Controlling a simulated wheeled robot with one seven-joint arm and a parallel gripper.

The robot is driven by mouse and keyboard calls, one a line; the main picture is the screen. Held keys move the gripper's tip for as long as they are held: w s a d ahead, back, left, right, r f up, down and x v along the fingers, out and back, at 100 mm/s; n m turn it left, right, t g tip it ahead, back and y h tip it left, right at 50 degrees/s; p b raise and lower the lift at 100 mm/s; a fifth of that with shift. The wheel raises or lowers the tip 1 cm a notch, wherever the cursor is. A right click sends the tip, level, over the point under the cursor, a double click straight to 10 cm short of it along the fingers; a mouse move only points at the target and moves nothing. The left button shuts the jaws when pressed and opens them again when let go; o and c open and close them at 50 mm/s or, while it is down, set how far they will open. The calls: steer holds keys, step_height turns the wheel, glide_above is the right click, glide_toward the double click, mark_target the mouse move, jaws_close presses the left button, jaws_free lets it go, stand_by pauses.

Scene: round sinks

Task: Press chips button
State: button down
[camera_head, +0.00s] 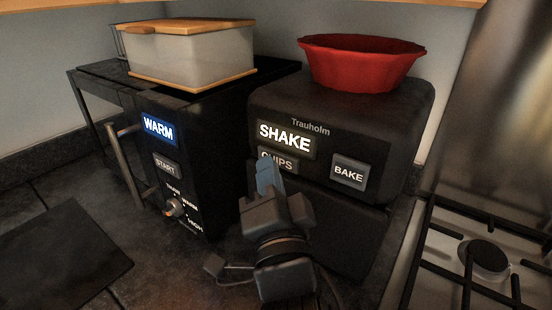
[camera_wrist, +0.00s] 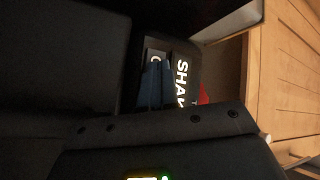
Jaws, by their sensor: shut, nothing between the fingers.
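The grey CHIPS button (camera_head: 284,163) is on the front of the black Trauholm machine (camera_head: 375,125), just below its lit SHAKE display (camera_head: 285,138). My gripper (camera_head: 265,168) is shut and empty, and its blue fingertips overlap the left and lower part of the button, hiding some of it. I cannot tell whether they touch it. In the wrist view the blue fingers (camera_wrist: 153,88) point up at the button, with one light letter (camera_wrist: 156,59) at their tips; the SHAKE display (camera_wrist: 182,85) is beside them.
The BAKE button (camera_head: 348,173) is right of CHIPS. A red bowl (camera_head: 362,66) stands on the machine. Left is a black oven with a WARM display (camera_head: 159,129), START button (camera_head: 166,167) and dial, with a container (camera_head: 195,57) on top. A gas stove (camera_head: 485,258) is at right.

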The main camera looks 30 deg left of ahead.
steer(key=shift+w+d+r, duration=0.25)
steer(key=shift+w+d, duration=0.05)
steer(key=shift+w, duration=0.2)
stand_by(0.6)
steer(key=shift+f, duration=0.1)
steer(key=shift+s+a+f+b, duration=0.1)
steer(key=shift+s+a+b, duration=0.1)
steer(key=shift+s+b, duration=0.55)
steer(key=shift+s, duration=0.15)
steer(key=s+b, duration=0.2)
steer(key=s, duration=0.1)
steer(key=s+b, duration=0.2)
steer(key=shift+a, duration=0.25)
